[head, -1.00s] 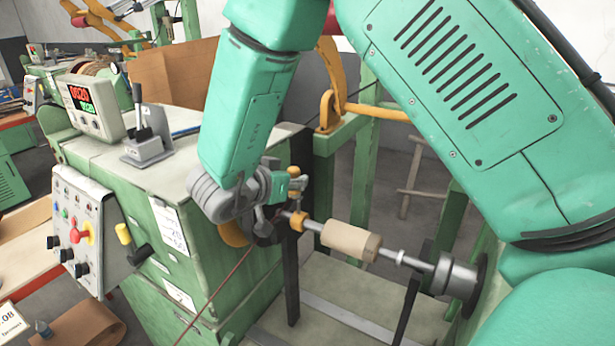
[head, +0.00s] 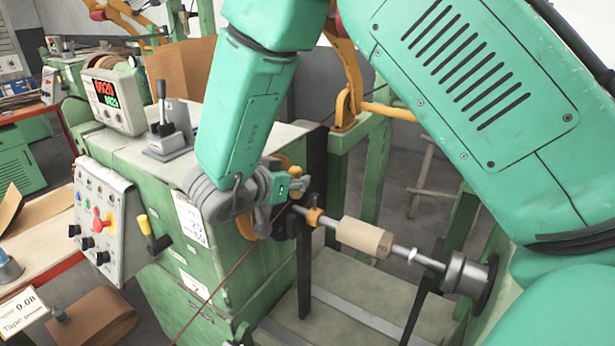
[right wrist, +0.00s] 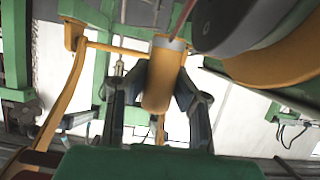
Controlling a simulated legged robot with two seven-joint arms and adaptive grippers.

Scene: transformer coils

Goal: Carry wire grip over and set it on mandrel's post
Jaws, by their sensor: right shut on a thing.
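My right gripper (head: 264,200) is beside the left end of the mandrel (head: 400,254), a steel shaft bearing a pale wooden cylinder (head: 364,238). In the right wrist view its fingers (right wrist: 162,88) are shut around the wire grip (right wrist: 161,82), an orange cylinder with a grey collar. A reddish wire (right wrist: 190,20) leads off from its collar end. In the head view the gripper mostly hides the grip. An orange collar (head: 316,217) sits on the shaft close right of the gripper. I cannot make out the mandrel's post clearly. My left gripper is not in view.
A green machine cabinet (head: 178,262) stands left of the mandrel, with a control panel (head: 103,222), a counter display (head: 107,100) and a lever (head: 166,125). The wire (head: 232,272) slants down across its front. A dark upright (head: 305,272) stands below the shaft.

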